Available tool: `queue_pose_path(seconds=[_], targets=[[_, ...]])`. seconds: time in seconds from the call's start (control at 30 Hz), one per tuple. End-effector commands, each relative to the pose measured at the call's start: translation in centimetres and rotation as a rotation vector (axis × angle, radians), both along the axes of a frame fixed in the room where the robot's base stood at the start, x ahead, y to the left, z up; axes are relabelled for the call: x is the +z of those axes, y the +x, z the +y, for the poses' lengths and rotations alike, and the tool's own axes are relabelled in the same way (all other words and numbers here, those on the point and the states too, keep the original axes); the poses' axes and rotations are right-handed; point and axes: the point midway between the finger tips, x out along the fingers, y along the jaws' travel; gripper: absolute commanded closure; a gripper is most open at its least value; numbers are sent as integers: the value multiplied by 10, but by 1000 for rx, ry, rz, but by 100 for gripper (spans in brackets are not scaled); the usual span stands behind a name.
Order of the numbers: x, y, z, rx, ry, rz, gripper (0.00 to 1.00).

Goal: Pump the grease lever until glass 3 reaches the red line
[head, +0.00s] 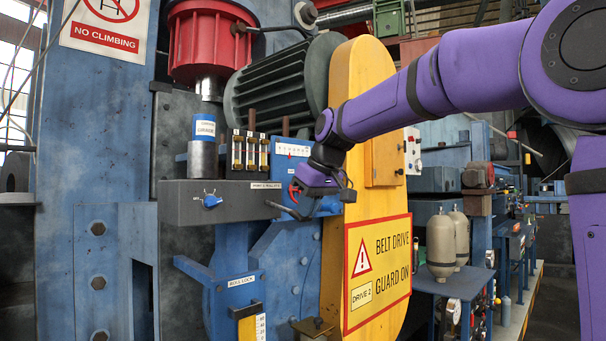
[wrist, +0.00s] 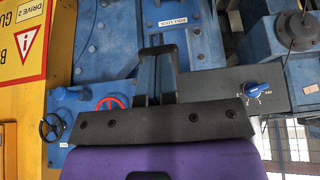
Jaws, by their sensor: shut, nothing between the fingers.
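The grease glasses stand side by side on a dark block above the grey ledge (head: 225,205) in the head view. The rightmost one (head: 264,154) is probably glass 3. Its level and red line are too small to read. My gripper (head: 284,209) is in front of the blue panel, to the right of the ledge and below the glasses. In the wrist view my gripper (wrist: 157,52) has its fingers together, with nothing visibly held. I cannot clearly tell the grease lever from the dark fingers, or whether they touch it.
A blue knob (head: 211,200) sits on the ledge's front; a grease can (head: 203,155) stands on top. The yellow belt guard (head: 350,240) is close on the right.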

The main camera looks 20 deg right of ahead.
Motion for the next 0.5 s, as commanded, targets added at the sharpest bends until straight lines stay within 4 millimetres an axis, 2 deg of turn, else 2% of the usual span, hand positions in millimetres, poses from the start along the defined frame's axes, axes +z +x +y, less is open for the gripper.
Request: queue_pose_path(seconds=[0.13,0.23,0.4,0.5], targets=[[0,-1,0,0,-1,4,100],[9,-3,1,1,0,2,100],[37,-14,5,1,-1,-3,100],[55,-26,-1,-1,0,-3,100]])
